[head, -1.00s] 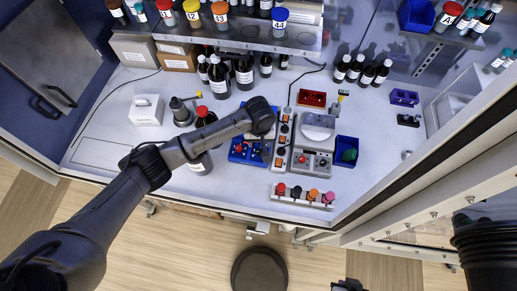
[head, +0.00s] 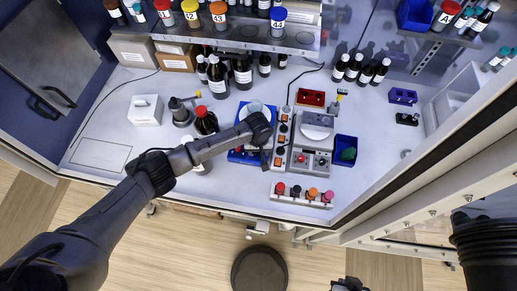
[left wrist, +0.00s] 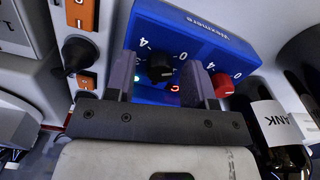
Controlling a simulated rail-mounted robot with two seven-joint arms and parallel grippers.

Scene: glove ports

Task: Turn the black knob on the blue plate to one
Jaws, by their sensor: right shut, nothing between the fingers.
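The blue plate (head: 240,157) stands on the bench, left of the grey strip of switches, partly hidden by my left arm in the head view. In the left wrist view, the plate's front (left wrist: 205,42) carries a black knob (left wrist: 160,68) and a red knob (left wrist: 223,85), with white scale numbers beside them. My left gripper (left wrist: 158,80) is open, its fingers on either side of the black knob with a gap at each side. The knob's pointer is too small to read. My right gripper (head: 348,285) is shut and empty at the bottom edge of the head view.
A dark bottle (left wrist: 275,125) stands close on the right in the left wrist view. Orange switches (left wrist: 82,14) and a black knob are close on the left. A red-capped bottle (head: 205,120) stands left of the plate. Bench room at the front left is clear.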

